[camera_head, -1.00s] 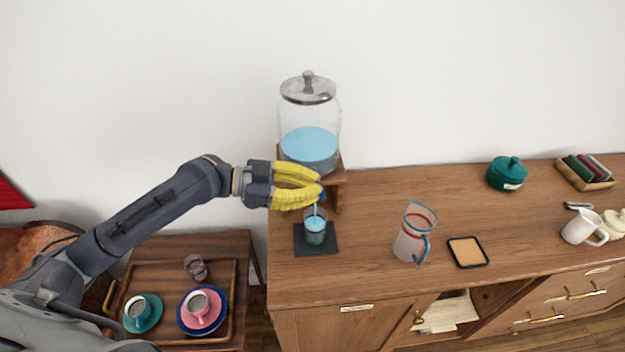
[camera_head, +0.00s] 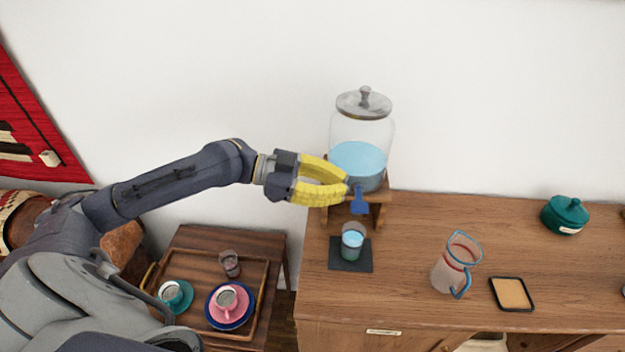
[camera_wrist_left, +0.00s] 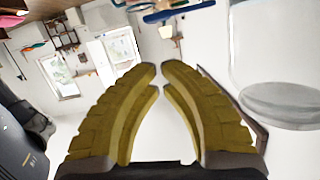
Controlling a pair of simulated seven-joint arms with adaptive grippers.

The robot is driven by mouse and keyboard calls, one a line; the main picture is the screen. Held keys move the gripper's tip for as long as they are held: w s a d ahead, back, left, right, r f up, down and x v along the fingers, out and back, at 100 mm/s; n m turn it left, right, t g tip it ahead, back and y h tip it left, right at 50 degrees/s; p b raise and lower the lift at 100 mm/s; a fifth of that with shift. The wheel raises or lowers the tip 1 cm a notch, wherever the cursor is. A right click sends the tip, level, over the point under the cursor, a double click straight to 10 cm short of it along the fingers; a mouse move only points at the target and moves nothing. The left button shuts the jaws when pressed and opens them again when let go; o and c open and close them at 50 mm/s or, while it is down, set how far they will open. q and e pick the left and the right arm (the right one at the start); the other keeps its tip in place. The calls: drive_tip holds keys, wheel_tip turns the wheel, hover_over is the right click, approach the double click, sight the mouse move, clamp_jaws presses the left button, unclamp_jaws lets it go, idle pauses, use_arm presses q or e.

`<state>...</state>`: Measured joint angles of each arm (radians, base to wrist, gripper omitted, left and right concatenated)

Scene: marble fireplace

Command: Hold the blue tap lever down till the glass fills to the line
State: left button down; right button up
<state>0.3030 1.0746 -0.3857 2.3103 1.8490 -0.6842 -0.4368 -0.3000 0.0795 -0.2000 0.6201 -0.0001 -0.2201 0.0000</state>
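The glass dispenser (camera_head: 360,165) holds blue liquid and stands on a wooden stand (camera_head: 378,212). Its blue tap lever (camera_head: 359,200) is in plain view at the front. Below it, the glass (camera_head: 352,242) stands upright on a dark mat (camera_head: 351,266) with blue liquid in it; no stream falls into it. I cannot make out the fill line. My left gripper (camera_head: 346,188) has yellow fingers with tips just left of the lever; I cannot tell if they touch it. In the left wrist view the fingertips (camera_wrist_left: 160,68) nearly meet with nothing between them. My right gripper is out of view.
A jug (camera_head: 455,264) with a blue handle and a black-rimmed coaster (camera_head: 512,293) stand to the right on the cabinet, with a teal lidded pot (camera_head: 565,214) behind. A lower tray (camera_head: 256,305) at left holds cups and a small glass. Bare wood lies between.

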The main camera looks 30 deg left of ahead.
use_arm(q)
drive_tip(key=shift+v, duration=2.85)
